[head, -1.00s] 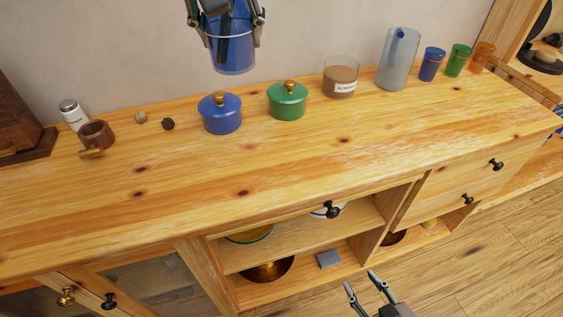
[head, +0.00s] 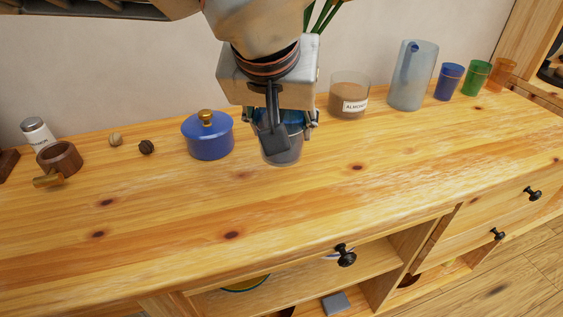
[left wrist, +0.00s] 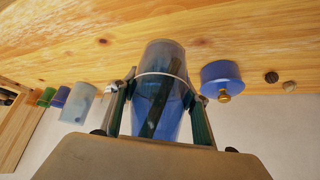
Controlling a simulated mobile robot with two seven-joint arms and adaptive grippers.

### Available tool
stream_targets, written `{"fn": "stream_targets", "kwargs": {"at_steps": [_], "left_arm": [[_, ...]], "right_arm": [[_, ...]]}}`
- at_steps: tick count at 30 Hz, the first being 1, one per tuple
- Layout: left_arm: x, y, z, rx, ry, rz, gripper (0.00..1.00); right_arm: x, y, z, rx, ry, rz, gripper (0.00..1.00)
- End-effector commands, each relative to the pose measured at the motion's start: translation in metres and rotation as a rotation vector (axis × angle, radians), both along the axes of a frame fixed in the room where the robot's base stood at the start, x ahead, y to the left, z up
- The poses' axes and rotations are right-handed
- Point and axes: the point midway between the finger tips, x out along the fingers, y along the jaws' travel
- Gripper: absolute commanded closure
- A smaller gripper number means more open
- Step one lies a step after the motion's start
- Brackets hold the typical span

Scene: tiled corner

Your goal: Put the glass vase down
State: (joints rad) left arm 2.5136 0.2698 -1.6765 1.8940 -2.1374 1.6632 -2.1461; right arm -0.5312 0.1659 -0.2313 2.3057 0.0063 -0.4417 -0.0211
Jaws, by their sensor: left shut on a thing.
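The glass vase (head: 283,153) is a clear bluish cup shape, upright or nearly so, partly hidden by my left gripper (head: 283,124). In the left wrist view the vase (left wrist: 160,60) stands between the two fingers, a pale band around it and dark stems showing inside. My left gripper (left wrist: 160,88) is shut on it. In the head view its base shows over the wooden counter (head: 330,200), between the blue lidded pot and the almond jar. I cannot tell whether the base touches the wood. My right gripper is out of view.
The blue pot (head: 208,138) is close on the left. The almond jar (head: 348,92), a frosted pitcher (head: 412,75) and several coloured tumblers stand to the right. A brown mug (head: 60,158) is far left. The counter's front is clear. The green pot is hidden.

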Motion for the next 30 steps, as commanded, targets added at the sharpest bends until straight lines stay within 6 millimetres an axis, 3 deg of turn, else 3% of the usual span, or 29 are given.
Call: {"fn": "stream_targets", "kwargs": {"at_steps": [1,3,12,21,25,30], "left_arm": [[0.001,0.0,-0.017,0.0,0.009,-0.001,0.83],[0.001,0.0,-0.025,-0.001,0.006,0.0,0.83],[0.0,0.0,-0.034,-0.002,-0.003,0.002,0.83],[0.001,0.0,-0.076,-0.001,0.005,0.0,0.83],[0.0,0.0,-0.074,-0.001,-0.002,0.001,0.83],[0.0,0.0,-0.073,-0.001,-0.003,0.001,0.84]], "right_arm": [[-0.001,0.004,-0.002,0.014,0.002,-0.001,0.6],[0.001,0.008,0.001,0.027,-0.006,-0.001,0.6],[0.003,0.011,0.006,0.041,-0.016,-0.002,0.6],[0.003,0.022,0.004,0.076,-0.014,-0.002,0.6],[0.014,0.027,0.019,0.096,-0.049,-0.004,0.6],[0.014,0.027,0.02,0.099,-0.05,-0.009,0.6]]}}
